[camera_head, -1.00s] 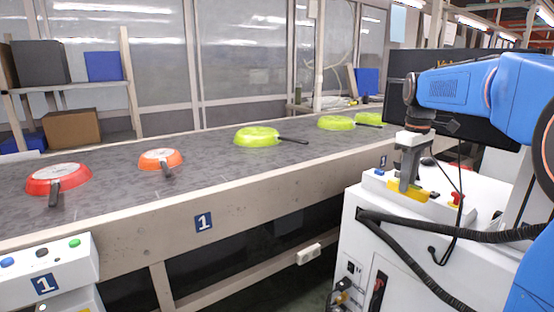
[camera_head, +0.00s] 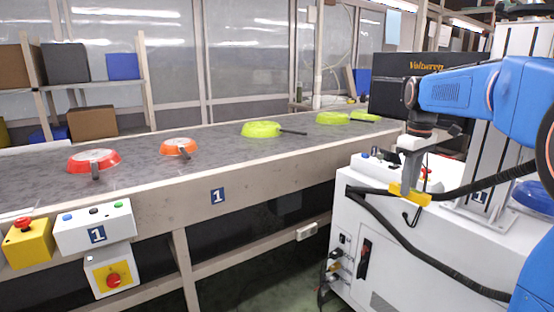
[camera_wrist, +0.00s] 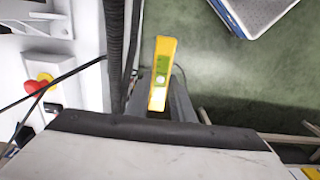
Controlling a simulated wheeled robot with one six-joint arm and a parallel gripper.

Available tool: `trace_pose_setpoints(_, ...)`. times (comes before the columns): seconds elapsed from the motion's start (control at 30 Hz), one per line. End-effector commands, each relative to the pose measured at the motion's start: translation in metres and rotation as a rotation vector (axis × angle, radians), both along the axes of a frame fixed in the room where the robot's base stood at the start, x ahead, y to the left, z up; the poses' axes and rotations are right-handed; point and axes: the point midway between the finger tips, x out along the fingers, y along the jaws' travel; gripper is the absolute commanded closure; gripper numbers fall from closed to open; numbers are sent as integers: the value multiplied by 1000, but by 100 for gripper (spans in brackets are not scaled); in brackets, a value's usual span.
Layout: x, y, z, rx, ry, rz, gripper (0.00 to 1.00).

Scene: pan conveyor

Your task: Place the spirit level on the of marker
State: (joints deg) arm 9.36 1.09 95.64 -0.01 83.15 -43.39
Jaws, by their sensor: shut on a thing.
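The yellow spirit level (camera_head: 416,196) is in my gripper (camera_head: 407,182), in front of the top edge of the white cabinet in the head view. In the wrist view the spirit level (camera_wrist: 162,62) points away from my gripper, with green vials along it. The grey jaws (camera_wrist: 162,104) are closed around its near end, and the floor shows beyond it. I cannot make out which thing is the "of" marker.
The white cabinet (camera_head: 375,222) has buttons on top and cables at its side. A long conveyor (camera_head: 160,187) carries red, orange (camera_head: 178,147) and green pans (camera_head: 262,130). Control boxes (camera_head: 95,227) stand at its front left. Green floor lies between conveyor and cabinet.

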Motion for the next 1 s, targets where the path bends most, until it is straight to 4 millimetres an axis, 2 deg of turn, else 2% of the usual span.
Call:
trace_pose_setpoints(0.37,10,10,-66,1,6,-62,100)
trace_pose_setpoints(0.53,16,16,-109,1,6,-105,100)
trace_pose_setpoints(0.67,24,24,-160,1,10,-152,100)
trace_pose_setpoints(0.8,33,33,-220,1,11,-214,100)
trace_pose_setpoints(1.0,45,46,-301,1,9,-296,100)
